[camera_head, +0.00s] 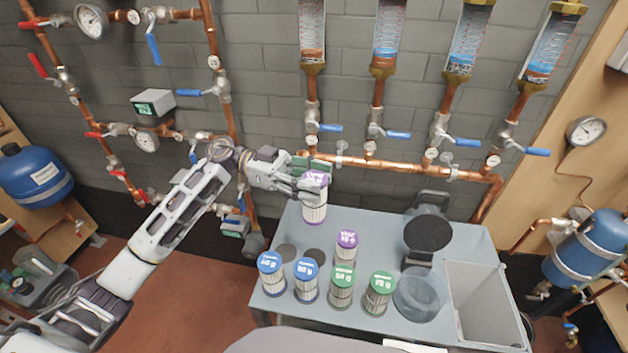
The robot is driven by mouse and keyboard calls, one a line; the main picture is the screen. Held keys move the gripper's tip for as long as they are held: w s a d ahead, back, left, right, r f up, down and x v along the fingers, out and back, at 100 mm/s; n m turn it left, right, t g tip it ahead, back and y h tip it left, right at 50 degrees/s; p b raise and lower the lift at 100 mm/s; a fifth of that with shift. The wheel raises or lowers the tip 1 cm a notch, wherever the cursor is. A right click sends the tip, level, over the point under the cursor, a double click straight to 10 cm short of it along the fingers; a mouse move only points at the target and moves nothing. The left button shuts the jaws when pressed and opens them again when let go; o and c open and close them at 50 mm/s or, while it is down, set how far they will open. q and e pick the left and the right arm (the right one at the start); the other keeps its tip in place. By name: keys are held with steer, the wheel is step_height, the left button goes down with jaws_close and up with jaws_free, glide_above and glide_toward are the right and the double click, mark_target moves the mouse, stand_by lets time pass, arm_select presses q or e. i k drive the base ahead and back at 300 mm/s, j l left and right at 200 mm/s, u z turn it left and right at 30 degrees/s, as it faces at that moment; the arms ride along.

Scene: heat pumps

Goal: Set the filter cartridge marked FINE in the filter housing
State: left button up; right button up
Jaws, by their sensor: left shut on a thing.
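My left gripper (309,187) is shut on a purple-capped filter cartridge (314,212) with a white pleated body. It holds it upright near the back left edge of the grey table (385,240); the cap print is too small to read. A second purple-capped cartridge (346,253) stands on the table. Two blue-capped cartridges (270,275) and two green-capped ones (342,288) stand in front. A black round part with a bracket (427,234), seemingly the filter housing, is at the back right. A clear round bowl (418,293) stands in front of it. My right gripper is not in view.
Two dark round spots (285,253) on the table are empty. An open grey bin (483,310) takes up the table's right end. Copper pipes with blue-handled valves (400,169) run along the wall behind. A blue tank (592,250) stands at the right.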

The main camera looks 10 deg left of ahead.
mark_target(416, 298)
steer(key=k+j, duration=0.45)
steer(key=j, duration=0.25)
steer(key=k+j, duration=0.25)
steer(key=j, duration=0.1)
